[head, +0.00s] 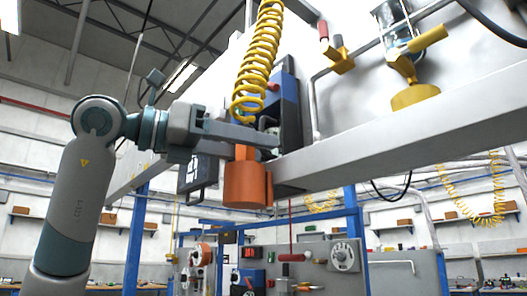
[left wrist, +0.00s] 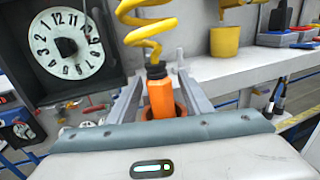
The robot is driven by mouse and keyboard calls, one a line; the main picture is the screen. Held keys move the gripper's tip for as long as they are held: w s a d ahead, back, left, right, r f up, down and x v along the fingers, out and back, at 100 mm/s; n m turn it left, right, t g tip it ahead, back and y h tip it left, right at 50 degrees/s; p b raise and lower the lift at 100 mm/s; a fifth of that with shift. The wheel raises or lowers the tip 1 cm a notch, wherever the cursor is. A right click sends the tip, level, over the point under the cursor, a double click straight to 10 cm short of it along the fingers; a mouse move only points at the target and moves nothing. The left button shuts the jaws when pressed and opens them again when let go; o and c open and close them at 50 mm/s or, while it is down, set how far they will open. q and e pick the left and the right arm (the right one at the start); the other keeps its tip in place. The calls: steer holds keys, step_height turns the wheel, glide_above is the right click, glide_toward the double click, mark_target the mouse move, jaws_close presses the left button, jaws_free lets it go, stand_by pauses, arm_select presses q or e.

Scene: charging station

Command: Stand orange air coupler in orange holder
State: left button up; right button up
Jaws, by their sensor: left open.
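The orange air coupler (left wrist: 162,98) has a black top collar and hangs at the end of a yellow coiled hose (head: 258,55). It stands roughly upright, its lower end inside the orange cup-shaped holder (head: 247,187); the holder's rim also shows behind it in the left wrist view (left wrist: 181,108). In the head view the coupler's orange body (head: 243,152) shows just above the holder. My left gripper (left wrist: 160,80) is open, one finger on each side of the coupler, with visible gaps. The coupler's bottom is hidden in the holder. My right gripper is not in view.
The holder sits at the end of a grey beam (head: 400,125). A yellow cup-shaped holder (left wrist: 225,41) is farther along it. A clock-like dial (left wrist: 66,45) is at left in the left wrist view. A blue and black unit (head: 290,110) stands behind the hose.

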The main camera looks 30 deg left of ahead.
arm_select(q)
steer(key=b+v, duration=0.1)
steer(key=v, duration=1.3)
steer(key=shift+s, duration=0.15)
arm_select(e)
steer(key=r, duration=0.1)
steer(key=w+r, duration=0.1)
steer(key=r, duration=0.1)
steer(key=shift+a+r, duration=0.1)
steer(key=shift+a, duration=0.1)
arm_select(q)
steer(key=shift+a, duration=0.1)
